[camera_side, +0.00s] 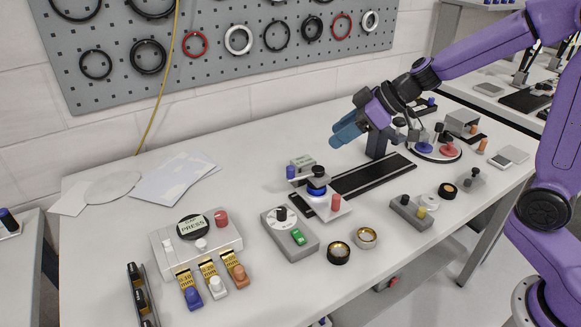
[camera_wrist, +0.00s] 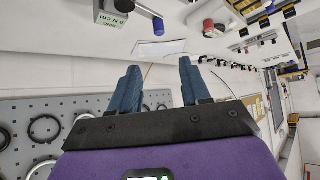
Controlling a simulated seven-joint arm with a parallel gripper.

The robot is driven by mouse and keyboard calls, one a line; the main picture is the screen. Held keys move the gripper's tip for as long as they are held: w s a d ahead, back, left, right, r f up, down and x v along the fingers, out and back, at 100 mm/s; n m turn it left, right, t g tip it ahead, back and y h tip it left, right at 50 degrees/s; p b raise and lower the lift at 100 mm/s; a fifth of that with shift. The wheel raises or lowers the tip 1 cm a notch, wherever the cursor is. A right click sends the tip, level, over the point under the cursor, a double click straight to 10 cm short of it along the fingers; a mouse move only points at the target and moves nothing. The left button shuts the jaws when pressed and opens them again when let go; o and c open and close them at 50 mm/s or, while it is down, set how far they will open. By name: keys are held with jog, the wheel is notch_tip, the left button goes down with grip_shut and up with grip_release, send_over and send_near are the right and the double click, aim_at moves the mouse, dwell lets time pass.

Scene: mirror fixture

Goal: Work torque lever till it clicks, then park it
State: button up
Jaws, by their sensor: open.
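The torque lever is a dark arm with a blue grip (camera_side: 291,173), on a black and blue hub (camera_side: 317,182) over a light base plate. A small grey box (camera_side: 303,162) with a greenish display stands behind it. In the wrist view the blue grip (camera_wrist: 158,26) and the grey box (camera_wrist: 113,12) marked N cm show at the top. My gripper (camera_side: 345,134) is open and empty, in the air above the table, up and right of the lever and apart from it. Its two blue fingers (camera_wrist: 160,72) are spread in the wrist view.
A red knob (camera_side: 336,202) stands at the base plate's front right. A black rail (camera_side: 372,176) runs right of the lever. A grey dial box (camera_side: 289,233) and brass rings (camera_side: 339,253) lie in front. A pegboard (camera_side: 240,45) hangs behind.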

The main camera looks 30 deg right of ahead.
aim_at(291, 167)
jog(key=x, duration=1.6)
jog(key=shift+f, duration=0.1)
grip_shut()
